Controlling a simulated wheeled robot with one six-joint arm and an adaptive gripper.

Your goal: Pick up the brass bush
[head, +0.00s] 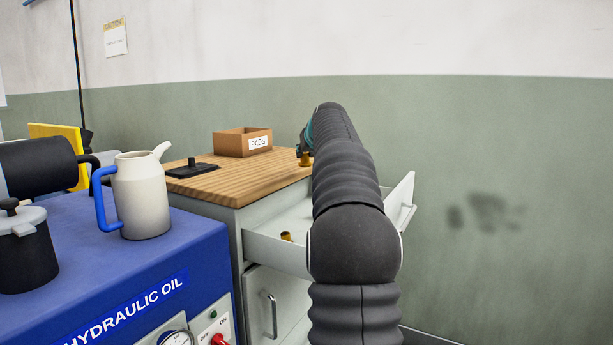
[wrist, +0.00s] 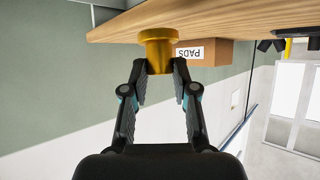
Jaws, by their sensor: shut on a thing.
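A flanged brass bush (wrist: 158,50) is between the fingertips of my gripper (wrist: 160,70) in the wrist view, which is upside down. My gripper is shut on it. In the head view the bush (head: 305,159) shows as a small brass piece just under my gripper (head: 306,148), by the wooden worktop (head: 240,184). I cannot tell if the bush touches the worktop. A second small brass piece (head: 286,236) is in the open drawer (head: 276,251). My arm hides part of the drawer and worktop.
A cardboard box labelled PADS (head: 242,142) and a black plate with a post (head: 191,169) stand on the worktop. At left, a white jug with a blue handle (head: 141,195) stands on a blue hydraulic oil unit (head: 85,265).

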